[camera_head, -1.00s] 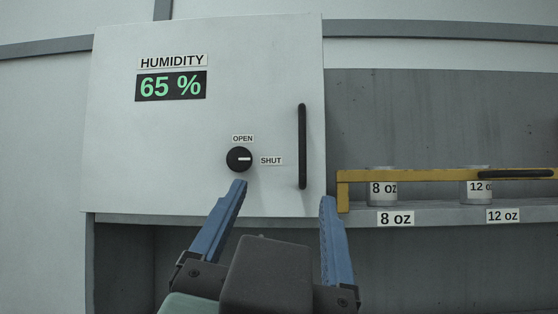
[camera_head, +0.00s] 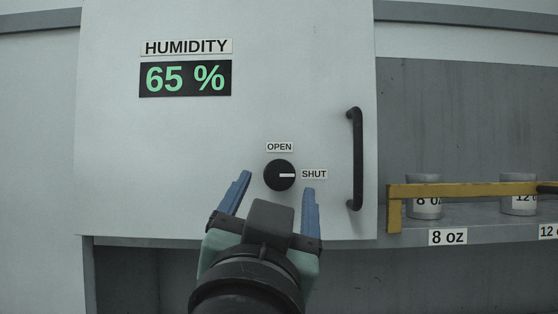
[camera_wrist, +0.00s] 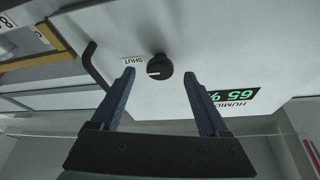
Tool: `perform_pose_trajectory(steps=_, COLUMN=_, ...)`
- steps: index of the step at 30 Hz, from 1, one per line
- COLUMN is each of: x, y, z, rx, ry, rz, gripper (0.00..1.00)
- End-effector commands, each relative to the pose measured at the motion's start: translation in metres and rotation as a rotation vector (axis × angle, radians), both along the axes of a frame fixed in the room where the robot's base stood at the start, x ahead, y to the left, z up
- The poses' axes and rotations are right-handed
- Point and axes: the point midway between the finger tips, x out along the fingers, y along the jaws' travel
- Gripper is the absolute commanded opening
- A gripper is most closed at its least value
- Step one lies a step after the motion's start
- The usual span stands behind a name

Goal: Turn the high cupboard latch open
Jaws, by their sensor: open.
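The latch (camera_head: 280,175) is a round black knob on the white cupboard door (camera_head: 120,150). Its white mark points right, toward the SHUT label (camera_head: 314,174); the OPEN label (camera_head: 279,147) is above it. My gripper (camera_head: 275,182) is open and empty, with blue fingers apart. In the head view the fingertips appear on either side of and slightly below the knob; the gap in depth is hard to judge. In the wrist view, which is upside down, the knob (camera_wrist: 159,67) shows beyond and between the fingertips (camera_wrist: 158,74), apart from them.
A black vertical door handle (camera_head: 357,160) stands right of the knob. A yellow bar (camera_head: 450,191) crosses in front of the shelf at right, where cups labelled 8 oz (camera_head: 424,208) and 12 oz (camera_head: 518,206) stand. A humidity display (camera_head: 185,78) reads 65 %.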

Motion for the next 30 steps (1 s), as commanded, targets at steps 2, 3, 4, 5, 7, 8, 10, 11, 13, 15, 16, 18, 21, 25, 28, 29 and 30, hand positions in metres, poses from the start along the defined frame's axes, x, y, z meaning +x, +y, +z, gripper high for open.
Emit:
perform_pose_trajectory(steps=2, x=0.013, y=-0.002, z=0.009, rx=-0.001, ry=0.0, rz=-0.001, gripper=0.78)
perform_pose_trajectory(steps=3, x=0.018, y=-0.002, z=0.01, rx=-0.001, ry=0.001, rz=-0.001, gripper=0.78)
perform_pose_trajectory(steps=4, x=0.021, y=-0.003, z=0.012, rx=-0.001, ry=0.0, rz=-0.001, gripper=0.78)
perform_pose_trajectory(steps=5, x=0.024, y=-0.003, z=0.012, rx=-0.001, ry=-0.001, rz=-0.002, gripper=0.78)
perform_pose_trajectory(steps=7, x=0.029, y=-0.003, z=0.014, rx=-0.001, ry=0.0, rz=0.0, gripper=0.78)
perform_pose_trajectory(steps=8, x=0.03, y=-0.003, z=0.014, rx=-0.001, ry=-0.001, rz=-0.001, gripper=0.78)
perform_pose_trajectory(steps=10, x=0.033, y=-0.004, z=0.014, rx=0.0, ry=-0.001, rz=0.0, gripper=0.78)
perform_pose_trajectory(steps=11, x=0.034, y=-0.004, z=0.014, rx=0.0, ry=-0.001, rz=0.0, gripper=0.78)
perform_pose_trajectory(steps=13, x=0.034, y=-0.004, z=0.014, rx=0.0, ry=-0.001, rz=0.001, gripper=0.78)
perform_pose_trajectory(steps=15, x=0.034, y=-0.004, z=0.014, rx=0.0, ry=-0.001, rz=0.001, gripper=0.78)
perform_pose_trajectory(steps=16, x=0.034, y=-0.004, z=0.014, rx=0.0, ry=-0.001, rz=0.001, gripper=0.78)
perform_pose_trajectory(steps=18, x=0.034, y=-0.004, z=0.014, rx=0.0, ry=-0.001, rz=0.001, gripper=0.78)
perform_pose_trajectory(steps=21, x=0.034, y=-0.004, z=0.014, rx=0.0, ry=-0.001, rz=0.001, gripper=0.62)
perform_pose_trajectory(steps=25, x=0.034, y=-0.004, z=0.014, rx=0.0, ry=-0.001, rz=0.001, gripper=0.39)
perform_pose_trajectory(steps=28, x=0.034, y=-0.004, z=0.014, rx=0.0, ry=-0.001, rz=0.001, gripper=0.21)
perform_pose_trajectory(steps=29, x=0.034, y=-0.004, z=0.014, rx=0.0, ry=-0.001, rz=0.001, gripper=0.15)
perform_pose_trajectory(steps=30, x=0.034, y=-0.004, z=0.014, rx=0.0, ry=-0.001, rz=0.001, gripper=0.08)
